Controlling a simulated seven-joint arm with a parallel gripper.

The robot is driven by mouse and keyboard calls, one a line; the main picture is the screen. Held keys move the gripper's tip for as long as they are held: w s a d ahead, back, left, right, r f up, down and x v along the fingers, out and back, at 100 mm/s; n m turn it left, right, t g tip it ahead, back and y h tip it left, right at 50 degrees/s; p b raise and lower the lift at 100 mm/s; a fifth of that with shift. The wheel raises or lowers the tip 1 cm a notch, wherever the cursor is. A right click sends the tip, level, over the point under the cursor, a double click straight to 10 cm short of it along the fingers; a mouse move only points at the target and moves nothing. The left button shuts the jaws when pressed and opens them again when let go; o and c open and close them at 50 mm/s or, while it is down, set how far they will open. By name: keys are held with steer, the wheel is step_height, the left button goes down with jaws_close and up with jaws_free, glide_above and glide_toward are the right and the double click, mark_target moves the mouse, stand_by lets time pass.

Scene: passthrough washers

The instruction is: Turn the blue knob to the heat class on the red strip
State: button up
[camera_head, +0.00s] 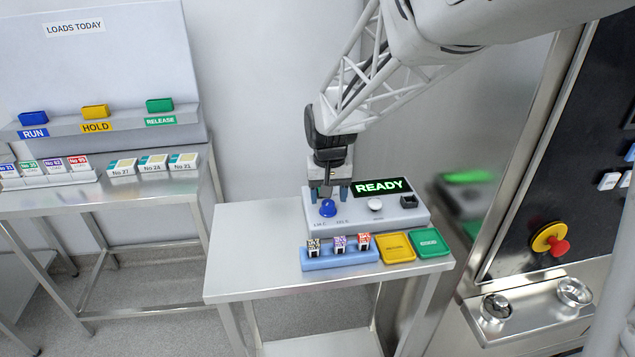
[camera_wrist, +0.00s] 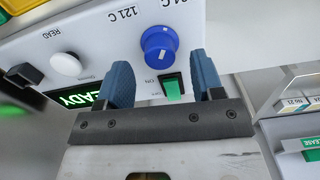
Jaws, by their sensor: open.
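The blue knob (camera_head: 328,208) sits on the left of the grey control box (camera_head: 385,218). In the wrist view the knob (camera_wrist: 158,42) lies just beyond my fingertips, with a "121 C" label and a partly cut-off "4 C" label beside it.
The box has a green-lit "READY" display (camera_head: 380,187), a white button (camera_head: 375,204), a black socket (camera_head: 409,202) and a green switch (camera_wrist: 172,88). Yellow (camera_head: 397,247) and green (camera_head: 429,243) trays lie before it. The table's (camera_head: 235,270) left part is bare.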

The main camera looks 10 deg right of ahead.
mark_target(330, 204)
steer(key=shift+r, duration=2.8)
steer(key=shift+s+d+r, duration=0.1)
steer(key=shift+s+r, duration=0.05)
steer(key=shift+s, duration=0.25)
steer(key=s+d+r+t, duration=0.1)
steer(key=s+d, duration=0.1)
steer(key=s, duration=1.1)
steer(key=s+d+r+t, duration=0.1)
steer(key=s+d+r, duration=0.1)
steer(key=s, duration=1.2)
steer(key=shift+d+n+t, duration=0.3)
steer(key=shift+d, duration=0.15)
